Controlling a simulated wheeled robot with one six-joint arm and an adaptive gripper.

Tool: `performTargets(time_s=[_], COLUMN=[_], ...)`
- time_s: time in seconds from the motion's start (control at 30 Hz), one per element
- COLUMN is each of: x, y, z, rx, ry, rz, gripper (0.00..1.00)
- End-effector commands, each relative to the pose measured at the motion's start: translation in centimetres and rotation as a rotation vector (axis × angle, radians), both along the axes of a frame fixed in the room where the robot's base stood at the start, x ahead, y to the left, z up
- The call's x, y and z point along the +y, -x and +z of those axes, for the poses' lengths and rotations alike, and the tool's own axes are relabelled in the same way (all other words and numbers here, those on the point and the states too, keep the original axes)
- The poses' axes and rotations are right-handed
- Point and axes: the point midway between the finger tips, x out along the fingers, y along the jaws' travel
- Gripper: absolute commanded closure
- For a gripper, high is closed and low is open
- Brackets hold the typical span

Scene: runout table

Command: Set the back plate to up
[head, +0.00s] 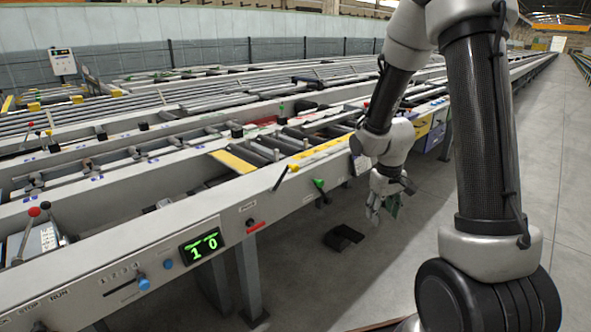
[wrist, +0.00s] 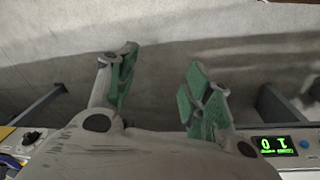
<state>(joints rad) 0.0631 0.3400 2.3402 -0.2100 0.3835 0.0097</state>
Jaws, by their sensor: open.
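No part is clearly marked as the back plate, so I cannot tell which one it is or how it is set.
A lit display (head: 201,246) reads 10, left of a red switch (head: 257,224). Blue knobs (head: 143,282) and levers with red (head: 34,212) and black knobs are at the left. A black pedal-like object (head: 343,237) lies on the floor. The aisle (head: 560,170) at right is clear.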

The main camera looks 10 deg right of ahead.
Motion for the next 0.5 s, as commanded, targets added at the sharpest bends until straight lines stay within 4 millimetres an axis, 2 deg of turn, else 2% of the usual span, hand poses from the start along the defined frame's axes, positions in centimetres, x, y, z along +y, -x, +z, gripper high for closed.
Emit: performTargets(time_s=[0.03,0.1,0.17,0.2,0.3,0.37,0.4,0.47,0.5], x=[0.0,0.3,1.0,1.7,4.3,6.3,7.6,9.5,10.6], y=[-2.1,-5.6,-8.7,-10.8,-16.0,-18.9,-20.7,-23.3,-24.8], z=[-3.0,-6.7,-9.9,-12.0,-16.0,-16.8,-16.5,-14.7,-12.7], rx=[-0.026,-0.104,-0.186,-0.249,-0.451,-0.592,-0.691,-0.846,-0.949], ry=[-0.006,-0.024,-0.05,-0.073,-0.159,-0.222,-0.267,-0.334,-0.375], rz=[0.027,0.074,0.12,0.151,0.232,0.275,0.302,0.339,0.361], gripper=[0.49,0.49,0.49,0.49,0.49,0.49,0.49,0.49,0.49])
